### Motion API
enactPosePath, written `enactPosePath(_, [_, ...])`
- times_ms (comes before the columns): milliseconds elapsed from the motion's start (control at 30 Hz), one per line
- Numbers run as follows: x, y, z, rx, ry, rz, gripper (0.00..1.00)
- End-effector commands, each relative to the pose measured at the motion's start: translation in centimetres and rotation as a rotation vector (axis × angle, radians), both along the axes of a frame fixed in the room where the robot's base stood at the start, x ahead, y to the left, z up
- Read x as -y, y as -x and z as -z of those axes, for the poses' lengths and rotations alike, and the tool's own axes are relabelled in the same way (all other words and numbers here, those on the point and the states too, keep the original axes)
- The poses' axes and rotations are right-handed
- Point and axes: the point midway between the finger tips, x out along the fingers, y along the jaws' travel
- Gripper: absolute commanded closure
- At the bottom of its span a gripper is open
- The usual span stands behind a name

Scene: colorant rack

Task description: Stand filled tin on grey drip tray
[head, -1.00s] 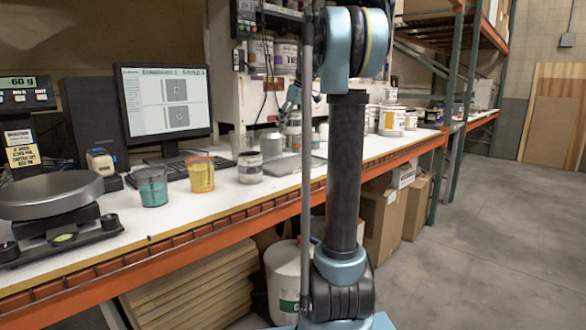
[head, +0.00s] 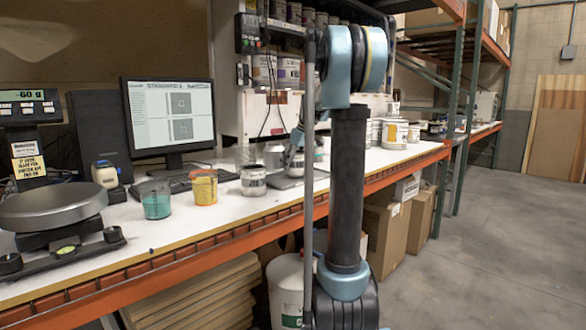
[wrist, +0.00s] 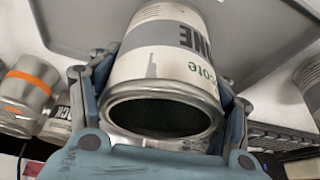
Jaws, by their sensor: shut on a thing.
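The filled tin (wrist: 165,62) is in my gripper (wrist: 160,105) in the wrist view. It has a white label with dark lettering, and its open mouth faces the camera with a dark inside. The two fingers press on its sides. Behind it is the flat grey drip tray (wrist: 245,20); I cannot tell whether the tin's base touches it.
A silver tin with an orange band (wrist: 27,88) is close on the left in the wrist view. A labelled jar (head: 253,181), orange cup (head: 204,188) and teal cup (head: 156,202) stand left of the tray.

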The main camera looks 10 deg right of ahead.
Motion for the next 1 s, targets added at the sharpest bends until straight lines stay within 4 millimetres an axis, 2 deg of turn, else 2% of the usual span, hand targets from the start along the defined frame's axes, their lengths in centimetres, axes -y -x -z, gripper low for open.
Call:
enactPosePath(100, [0.03,0.03,1.15,0.000,0.000,0.000,0.58])
enactPosePath(433, [0.08,0.04,1.38,0.000,0.000,0.001,0.58])
enactPosePath(467, [0.09,0.03,1.38,0.000,0.000,0.001,0.25])
enactPosePath(533, [0.09,0.04,1.37,0.000,0.000,0.001,0.09])
enactPosePath(1000, [0.16,0.09,1.05,0.000,0.000,0.002,0.09])
